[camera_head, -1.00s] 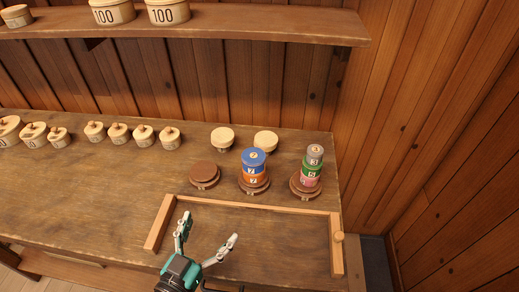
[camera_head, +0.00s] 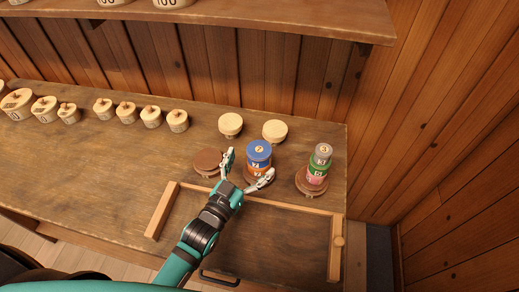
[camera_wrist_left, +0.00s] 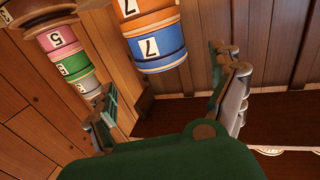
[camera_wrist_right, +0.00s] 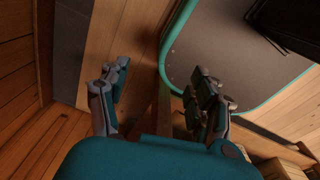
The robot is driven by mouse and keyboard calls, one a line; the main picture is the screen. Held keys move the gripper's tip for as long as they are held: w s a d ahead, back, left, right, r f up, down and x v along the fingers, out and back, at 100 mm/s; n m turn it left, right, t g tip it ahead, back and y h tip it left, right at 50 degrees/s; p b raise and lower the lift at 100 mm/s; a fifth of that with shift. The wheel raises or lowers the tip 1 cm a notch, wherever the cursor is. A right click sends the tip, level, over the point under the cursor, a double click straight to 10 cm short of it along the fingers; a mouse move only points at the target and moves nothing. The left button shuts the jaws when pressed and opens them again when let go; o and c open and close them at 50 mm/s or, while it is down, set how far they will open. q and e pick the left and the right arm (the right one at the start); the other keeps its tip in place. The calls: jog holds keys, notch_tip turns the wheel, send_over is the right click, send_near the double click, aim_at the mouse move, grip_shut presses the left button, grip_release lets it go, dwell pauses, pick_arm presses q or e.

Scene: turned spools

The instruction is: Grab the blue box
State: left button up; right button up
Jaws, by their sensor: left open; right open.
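The blue box is a round blue piece (camera_head: 259,150) marked 7, on top of an orange piece (camera_head: 257,172) also marked 7, on a brown round stand. In the left wrist view the blue piece (camera_wrist_left: 158,48) hangs upside down below the orange one (camera_wrist_left: 148,20). My left gripper (camera_head: 248,168) is open and empty, just in front of this stack, with a finger toward each side. In its wrist view the blue piece lies ahead between the fingers, with a gap. My right gripper (camera_wrist_right: 160,82) is open and empty, away from the stack, and out of the head view.
A second stack with grey (camera_head: 323,150), green (camera_head: 319,164) and pink (camera_head: 315,177) pieces stands to the right. An empty brown stand (camera_head: 208,161) is close left. Two pale round lids (camera_head: 231,123) stand behind. A wooden-rimmed area (camera_head: 163,210) lies in front.

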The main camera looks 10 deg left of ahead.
aim_at(259, 149)
pick_arm(q)
jog(key=shift+w+d, duration=0.15)
jog(key=shift+w, duration=0.35)
jog(key=p+x, duration=0.2)
jog(key=x, duration=0.2)
jog(key=shift+w, duration=0.3)
jog(key=shift+w+f, duration=0.15)
jog(key=shift+w, duration=0.1)
pick_arm(e)
jog(key=shift+w+r, duration=0.2)
jog(key=shift+r, duration=0.4)
jog(key=shift+w+r, duration=0.2)
jog(key=shift+r, duration=0.35)
pick_arm(q)
jog(key=shift+s, duration=0.1)
jog(key=shift+c, duration=0.3)
jog(key=shift+c, duration=1.1)
jog(key=c, duration=0.9)
jog(key=shift+c, duration=0.5)
pick_arm(e)
jog(key=shift+w+d, duration=0.15)
jog(key=shift+w, duration=0.05)
